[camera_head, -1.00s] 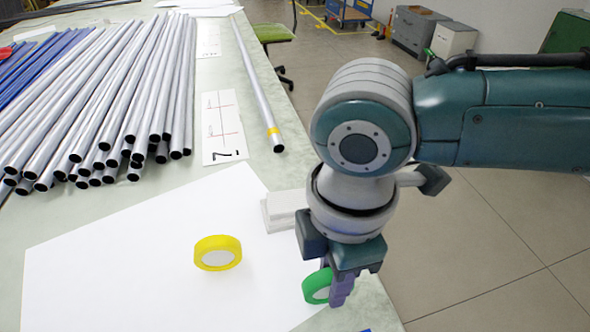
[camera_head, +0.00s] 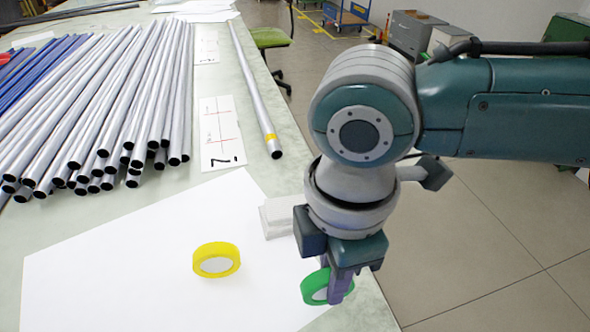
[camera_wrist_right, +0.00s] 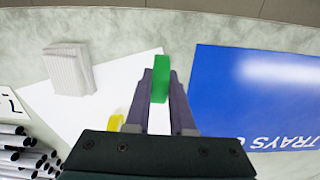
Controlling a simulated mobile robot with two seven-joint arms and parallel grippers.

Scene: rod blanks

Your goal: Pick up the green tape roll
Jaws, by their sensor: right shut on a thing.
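The green tape roll (camera_head: 312,287) is near the right edge of the white sheet in the head view. My right gripper (camera_head: 340,292) points down over it, with its purple fingers on either side of the roll's band. In the right wrist view the green roll (camera_wrist_right: 160,76) stands edge-on between the fingertips (camera_wrist_right: 161,92), and the gripper is shut on it. Part of the roll is hidden behind the fingers. I cannot tell whether it touches the table. My left gripper is not in view.
A yellow tape roll (camera_head: 213,249) lies on the white sheet (camera_head: 110,270) to the left. A pale block (camera_head: 277,217) stands just behind the gripper. Several metal tubes (camera_head: 110,100) cover the far left. A blue panel (camera_wrist_right: 250,95) shows in the wrist view.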

